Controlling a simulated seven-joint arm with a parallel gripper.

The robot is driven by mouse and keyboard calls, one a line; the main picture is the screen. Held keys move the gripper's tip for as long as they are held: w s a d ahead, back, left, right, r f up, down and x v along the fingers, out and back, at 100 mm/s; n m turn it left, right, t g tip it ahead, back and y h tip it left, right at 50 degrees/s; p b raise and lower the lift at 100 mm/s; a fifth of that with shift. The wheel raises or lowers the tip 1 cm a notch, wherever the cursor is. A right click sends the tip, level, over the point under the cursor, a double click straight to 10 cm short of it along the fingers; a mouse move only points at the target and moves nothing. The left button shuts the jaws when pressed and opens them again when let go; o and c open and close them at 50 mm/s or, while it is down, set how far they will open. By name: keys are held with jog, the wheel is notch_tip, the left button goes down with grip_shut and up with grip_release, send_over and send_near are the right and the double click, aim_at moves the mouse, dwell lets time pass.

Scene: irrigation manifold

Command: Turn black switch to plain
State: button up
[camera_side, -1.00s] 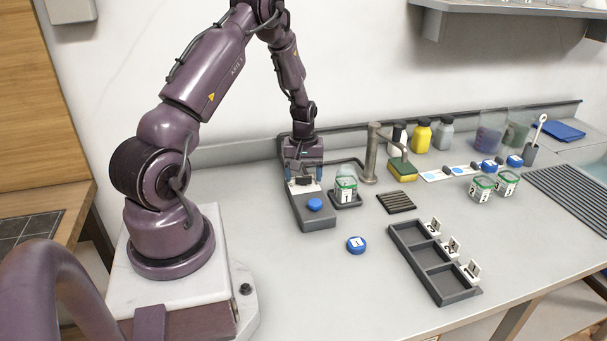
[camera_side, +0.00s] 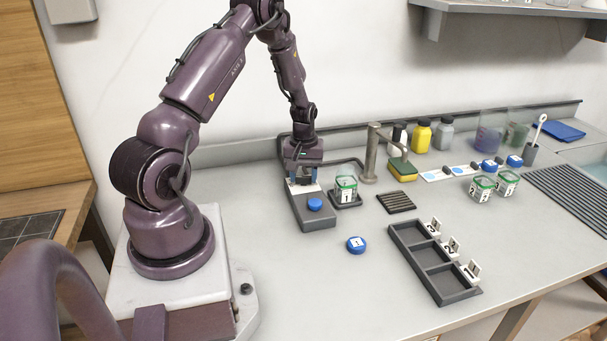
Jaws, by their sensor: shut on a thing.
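My gripper (camera_side: 302,179) points down over the back end of a dark grey control box (camera_side: 318,223). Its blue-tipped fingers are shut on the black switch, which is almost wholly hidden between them. A white label plate (camera_side: 303,188) lies under the switch, and its markings are too small and covered to read. I cannot tell which marking the switch points to. A round blue button (camera_side: 314,204) sits on the front part of the same box.
A jar with a green rim (camera_side: 346,187) stands on a dark base beside the box, under a grey spout (camera_side: 371,155). A blue lid (camera_side: 356,244) lies in front. A slotted dark pad (camera_side: 396,202) and a compartment tray (camera_side: 430,266) are to the right.

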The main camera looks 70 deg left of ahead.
jog(key=m, duration=0.5)
jog(key=shift+m, duration=1.8)
jog(key=o, duration=0.9)
jog(key=shift+r, duration=0.15)
notch_tip(320, 180, up, 13)
jog(key=shift+f, duration=0.1)
